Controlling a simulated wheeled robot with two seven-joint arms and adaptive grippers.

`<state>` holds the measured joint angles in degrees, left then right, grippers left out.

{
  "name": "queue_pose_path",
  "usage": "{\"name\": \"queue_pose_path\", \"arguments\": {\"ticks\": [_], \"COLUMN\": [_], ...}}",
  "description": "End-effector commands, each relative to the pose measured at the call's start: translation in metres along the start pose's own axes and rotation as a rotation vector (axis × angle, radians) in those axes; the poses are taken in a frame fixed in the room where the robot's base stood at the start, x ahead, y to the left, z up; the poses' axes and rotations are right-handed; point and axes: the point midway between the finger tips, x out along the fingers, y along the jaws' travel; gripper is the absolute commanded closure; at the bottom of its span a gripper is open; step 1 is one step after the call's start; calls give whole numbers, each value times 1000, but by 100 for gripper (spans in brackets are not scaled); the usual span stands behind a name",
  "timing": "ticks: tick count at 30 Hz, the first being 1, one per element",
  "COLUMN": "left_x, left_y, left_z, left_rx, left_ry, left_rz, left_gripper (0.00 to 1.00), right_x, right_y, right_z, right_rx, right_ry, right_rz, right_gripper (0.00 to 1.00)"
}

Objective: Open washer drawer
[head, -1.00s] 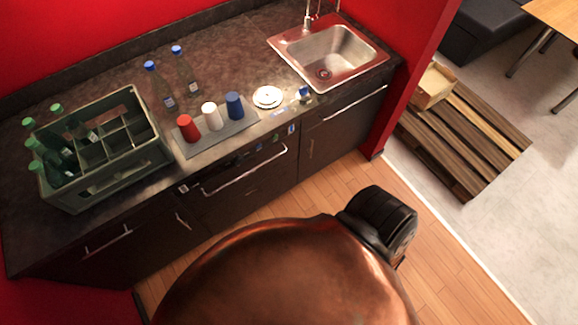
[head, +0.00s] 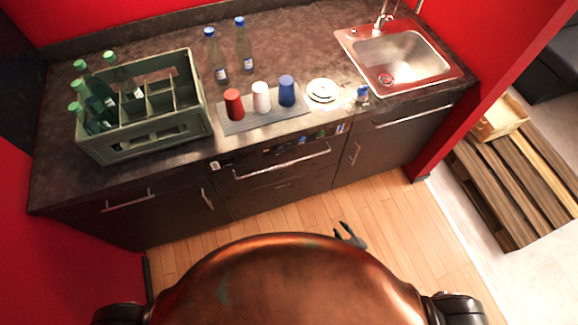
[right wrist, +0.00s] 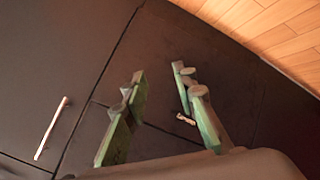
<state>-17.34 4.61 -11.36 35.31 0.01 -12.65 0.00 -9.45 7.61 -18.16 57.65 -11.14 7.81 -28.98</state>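The washer (head: 240,203) is the dark front in the middle of the counter, with a long bar handle (head: 282,163) across its top. It looks shut. My right gripper (head: 350,236) shows over the floor in the head view, just past my copper-coloured body and apart from the washer. In the right wrist view its two green fingers (right wrist: 160,95) are spread with nothing between them. Beyond them are dark panels, a small metal piece (right wrist: 185,119) and a longer bar handle (right wrist: 52,128) at the left. I cannot tell which front these belong to. My left gripper is out of view.
The counter holds a green bottle crate (head: 150,143), a tray (head: 235,126) with red, white and blue cups, two bottles, white plates (head: 322,90) and a sink (head: 405,55). Wooden floor (head: 215,243) lies clear before the cabinets. A red wall (head: 480,105) bounds the right side.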

Motion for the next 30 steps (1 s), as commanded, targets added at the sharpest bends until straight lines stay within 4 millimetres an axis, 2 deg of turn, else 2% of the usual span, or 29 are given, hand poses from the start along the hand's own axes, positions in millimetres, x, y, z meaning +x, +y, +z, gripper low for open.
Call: {"name": "queue_pose_path", "arguments": {"ticks": [1, 2, 3, 5, 6, 9, 12, 15, 18, 30], "left_x": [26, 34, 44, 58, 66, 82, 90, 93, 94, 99], "left_y": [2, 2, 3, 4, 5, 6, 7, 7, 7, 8], "left_z": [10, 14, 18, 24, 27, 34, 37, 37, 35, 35], "left_rx": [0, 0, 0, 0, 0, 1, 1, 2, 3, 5], "left_ry": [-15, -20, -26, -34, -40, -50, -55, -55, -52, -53], "left_rz": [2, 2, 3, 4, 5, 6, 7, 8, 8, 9], "left_gripper": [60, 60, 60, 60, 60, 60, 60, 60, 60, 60], "right_x": [26, 32, 38, 38, 33, 14, -5, -16, -16, 18], "right_y": [21, 36, 54, 76, 87, 105, 113, 117, 120, 130], "right_z": [-41, -71, -110, -166, -200, -270, -312, -334, -347, -392], "right_rx": [-127, -209, -317, -469, -561, -746, -861, -916, -933, -928], "right_ry": [117, 185, 273, 394, 466, 609, 696, 736, 748, 745], "right_rz": [62, 104, 164, 259, 324, 473, 580, 637, 656, 652], "right_gripper": [74, 74, 74, 74, 74, 74, 74, 74, 74, 74]}}
